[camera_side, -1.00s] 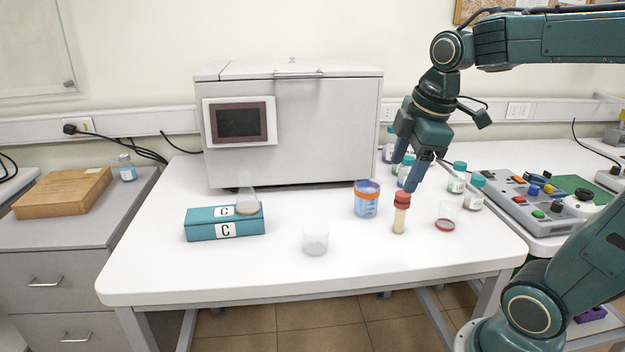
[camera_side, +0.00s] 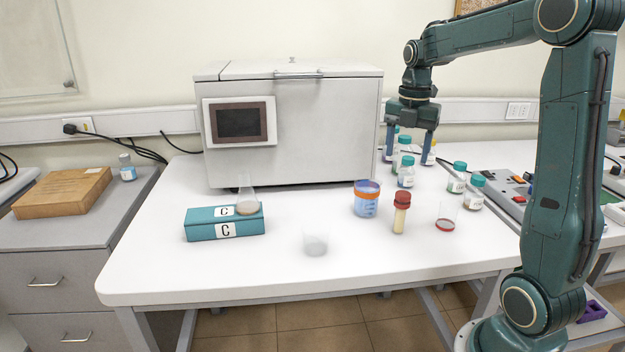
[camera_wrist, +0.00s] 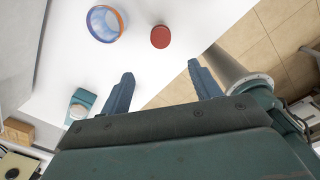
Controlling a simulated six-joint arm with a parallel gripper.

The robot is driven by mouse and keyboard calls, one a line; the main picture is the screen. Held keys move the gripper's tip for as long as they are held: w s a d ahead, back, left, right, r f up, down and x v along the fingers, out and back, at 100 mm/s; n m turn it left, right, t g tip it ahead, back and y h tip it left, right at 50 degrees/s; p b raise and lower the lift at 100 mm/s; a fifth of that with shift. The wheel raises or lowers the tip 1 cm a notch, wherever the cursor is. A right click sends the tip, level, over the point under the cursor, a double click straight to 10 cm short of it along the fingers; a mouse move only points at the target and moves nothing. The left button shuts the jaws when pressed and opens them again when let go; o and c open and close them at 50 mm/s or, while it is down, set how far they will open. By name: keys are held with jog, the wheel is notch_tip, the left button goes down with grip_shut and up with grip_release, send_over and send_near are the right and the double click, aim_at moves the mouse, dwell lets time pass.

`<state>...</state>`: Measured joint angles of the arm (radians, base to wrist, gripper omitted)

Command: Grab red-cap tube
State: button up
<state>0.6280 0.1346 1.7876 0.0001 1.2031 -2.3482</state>
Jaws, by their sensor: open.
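The red-cap tube (camera_side: 400,215) stands upright on the white table, with a pale yellow body and a wide red cap. In the wrist view its cap (camera_wrist: 160,37) lies beyond my fingertips, roughly in line with the gap between them. My gripper (camera_side: 409,152) is open and empty, fingers pointing down. It is high above the table, in front of several teal-capped bottles in the side view, clear of the tube. Its two spread fingers also show in the wrist view (camera_wrist: 160,72).
A blue beaker with an orange band (camera_side: 366,203) stands just left of the tube, and a clear cup with red liquid (camera_side: 445,219) to its right. Teal-capped bottles (camera_side: 406,172) stand behind. A clear cup (camera_side: 316,242) and teal box (camera_side: 200,226) with a flask are further left.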

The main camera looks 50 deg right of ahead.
aim_at(403, 193)
jog(key=shift+d+f+n, duration=0.25)
jog(key=shift+d+n, duration=0.05)
jog(key=shift+d, duration=0.3)
jog(key=shift+f, duration=0.1)
jog(key=shift+f, duration=4.2)
jog(key=shift+f, duration=2.6)
